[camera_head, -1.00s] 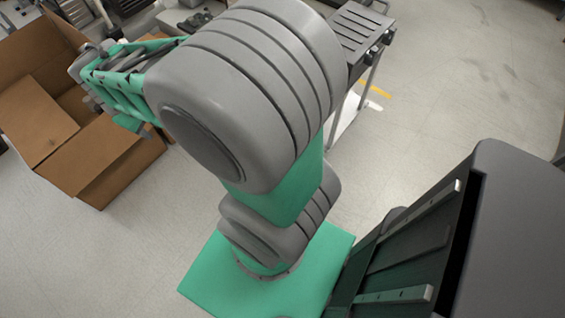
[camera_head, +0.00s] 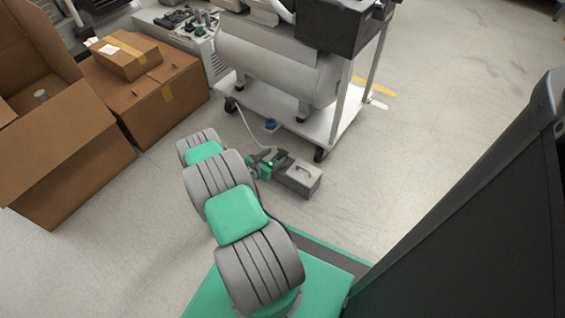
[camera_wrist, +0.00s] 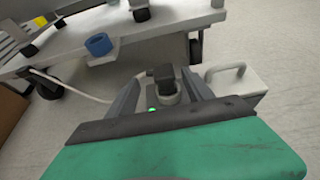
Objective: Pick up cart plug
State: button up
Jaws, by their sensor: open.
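A dark piece with a grey round collar, which looks like the cart plug (camera_wrist: 166,92), sits between my fingers in the wrist view. A pale cord (camera_wrist: 75,91) runs from the cart side along the floor and disappears behind my left-hand finger. The cord also shows in the head view (camera_head: 245,126), dropping from the cart to my gripper. My gripper (camera_wrist: 161,77) is open, with one finger on each side of the dark piece; I cannot tell whether they touch it. In the head view my gripper (camera_head: 270,160) is low near the floor, and the plug is not clear there.
A grey box with a handle (camera_head: 303,180) stands just right of my gripper. The wheeled compressor cart (camera_head: 330,122) is just beyond, with a blue ring-shaped part (camera_wrist: 98,44) near its lower shelf. Cardboard boxes (camera_head: 150,125) stand at left.

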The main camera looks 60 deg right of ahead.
aim_at(282, 153)
jog(key=b+x, duration=0.1)
jog(key=x, duration=0.2)
jog(key=b+x, duration=0.1)
jog(key=x, duration=0.1)
jog(key=shift+s+d+f+b, duration=0.15)
jog(key=shift+s+f+b, duration=0.1)
jog(key=shift+s+b, duration=0.1)
jog(key=shift+d, duration=0.15)
jog(key=shift+r, duration=0.1)
grip_shut()
